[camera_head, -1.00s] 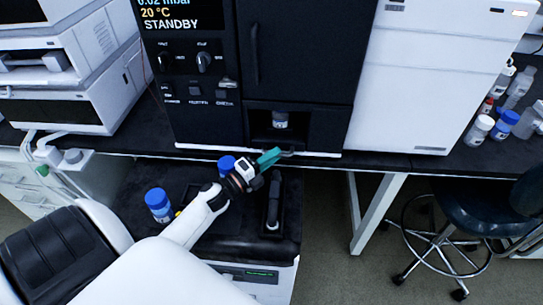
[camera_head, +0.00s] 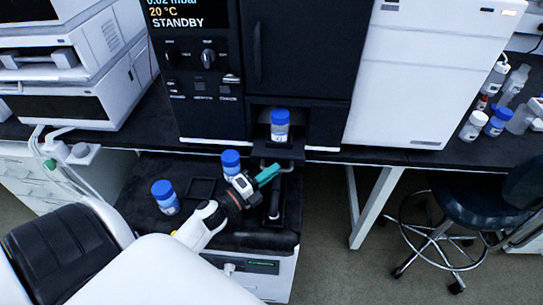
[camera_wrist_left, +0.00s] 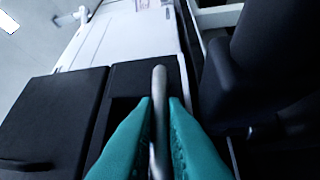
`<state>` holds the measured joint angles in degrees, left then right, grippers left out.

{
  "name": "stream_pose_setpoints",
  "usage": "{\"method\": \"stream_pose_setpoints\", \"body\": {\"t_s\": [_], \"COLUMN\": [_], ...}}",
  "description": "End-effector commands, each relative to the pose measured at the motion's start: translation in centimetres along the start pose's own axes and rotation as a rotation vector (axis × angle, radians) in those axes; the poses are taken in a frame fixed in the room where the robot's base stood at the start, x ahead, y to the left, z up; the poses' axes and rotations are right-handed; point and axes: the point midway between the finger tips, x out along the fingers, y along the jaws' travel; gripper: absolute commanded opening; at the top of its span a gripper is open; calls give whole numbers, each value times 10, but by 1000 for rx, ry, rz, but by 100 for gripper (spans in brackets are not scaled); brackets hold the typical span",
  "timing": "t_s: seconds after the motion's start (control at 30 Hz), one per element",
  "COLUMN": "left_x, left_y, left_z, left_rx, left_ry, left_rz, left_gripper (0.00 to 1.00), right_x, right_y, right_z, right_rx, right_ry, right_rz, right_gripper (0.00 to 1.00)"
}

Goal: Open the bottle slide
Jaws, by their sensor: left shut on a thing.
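The bottle slide (camera_head: 290,152) is a dark tray that sticks out of the recess at the bottom of the black instrument. A blue-capped bottle (camera_head: 280,127) stands upright on it at the recess mouth. The slide's grey metal handle (camera_head: 264,163) is at its front. My left gripper (camera_head: 268,174), with teal fingers, is shut on this handle. In the left wrist view the handle bar (camera_wrist_left: 159,125) runs between the two teal fingers, which press on it from both sides. My right gripper is in neither view.
Two blue-capped bottles, one at left (camera_head: 165,196) and one beside my gripper (camera_head: 231,164), stand on the low black-topped unit (camera_head: 140,188). More bottles (camera_head: 474,126) stand at the bench's right. A stool (camera_head: 490,195) is at lower right.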

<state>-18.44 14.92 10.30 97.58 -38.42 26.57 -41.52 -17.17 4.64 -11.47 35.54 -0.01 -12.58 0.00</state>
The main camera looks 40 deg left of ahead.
Motion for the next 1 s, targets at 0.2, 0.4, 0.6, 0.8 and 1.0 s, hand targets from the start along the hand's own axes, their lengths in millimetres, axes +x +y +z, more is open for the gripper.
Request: {"method": "stream_pose_setpoints", "body": {"t_s": [0.2, 0.4, 0.6, 0.8, 1.0], "left_x": [-38, -49, -49, -48, -49], "left_y": [12, 14, 14, 14, 14], "left_z": [38, 49, 48, 48, 48], "left_rx": [0, 4, 5, 5, 5], "left_ry": [0, 0, 0, 0, 0], "left_rz": [1, 2, 3, 3, 3], "left_gripper": [0, 0, 0, 20, 20], "right_x": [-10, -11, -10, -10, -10], "right_y": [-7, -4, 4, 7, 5], "right_z": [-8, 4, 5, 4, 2], "right_rx": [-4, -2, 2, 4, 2], "right_ry": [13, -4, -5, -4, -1], "right_rz": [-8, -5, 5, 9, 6], "right_gripper": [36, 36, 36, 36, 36]}}
